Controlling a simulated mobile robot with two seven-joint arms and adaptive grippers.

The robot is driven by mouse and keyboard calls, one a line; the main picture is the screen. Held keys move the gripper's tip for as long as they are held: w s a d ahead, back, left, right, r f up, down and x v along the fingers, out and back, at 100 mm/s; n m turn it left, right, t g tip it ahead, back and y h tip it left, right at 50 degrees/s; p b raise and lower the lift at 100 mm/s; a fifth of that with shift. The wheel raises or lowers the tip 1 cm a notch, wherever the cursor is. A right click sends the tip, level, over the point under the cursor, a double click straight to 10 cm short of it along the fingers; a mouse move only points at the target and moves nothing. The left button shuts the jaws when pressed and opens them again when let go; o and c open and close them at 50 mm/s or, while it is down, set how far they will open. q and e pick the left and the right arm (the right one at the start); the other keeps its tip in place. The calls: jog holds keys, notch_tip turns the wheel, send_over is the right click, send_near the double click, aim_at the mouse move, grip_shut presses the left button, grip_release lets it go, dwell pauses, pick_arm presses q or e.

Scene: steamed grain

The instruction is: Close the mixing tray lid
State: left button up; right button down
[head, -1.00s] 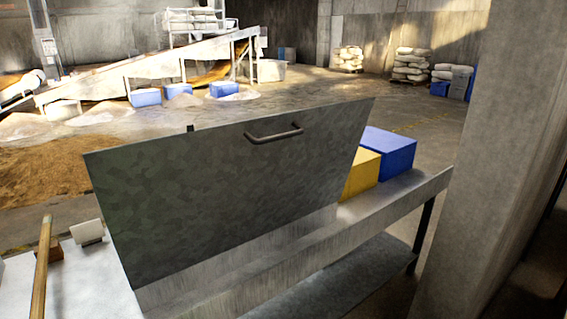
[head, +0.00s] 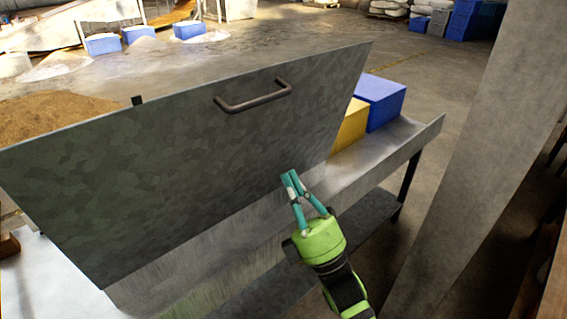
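The mixing tray lid (head: 190,165) is a large grey mottled metal panel, raised and tilted up in the head view. A dark bar handle (head: 254,97) sits near its upper edge. The metal tray (head: 262,224) lies below the lid, its front wall showing. My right gripper (head: 290,175) has teal fingers on a green body. It is in front of the lid's lower right part, below and right of the handle. Its fingertips are together, with nothing seen between them. My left gripper is not in view.
A yellow box (head: 350,126) and a blue box (head: 384,101) stand just right of the lid. A concrete pillar (head: 465,150) rises at the right, close to the tray's end. A brown grain heap (head: 50,112) lies on the floor behind.

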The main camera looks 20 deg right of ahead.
jog(key=p+x, duration=0.5)
jog(key=x, duration=0.7)
jog(key=shift+w+p, duration=0.15)
jog(key=shift+p, duration=0.2)
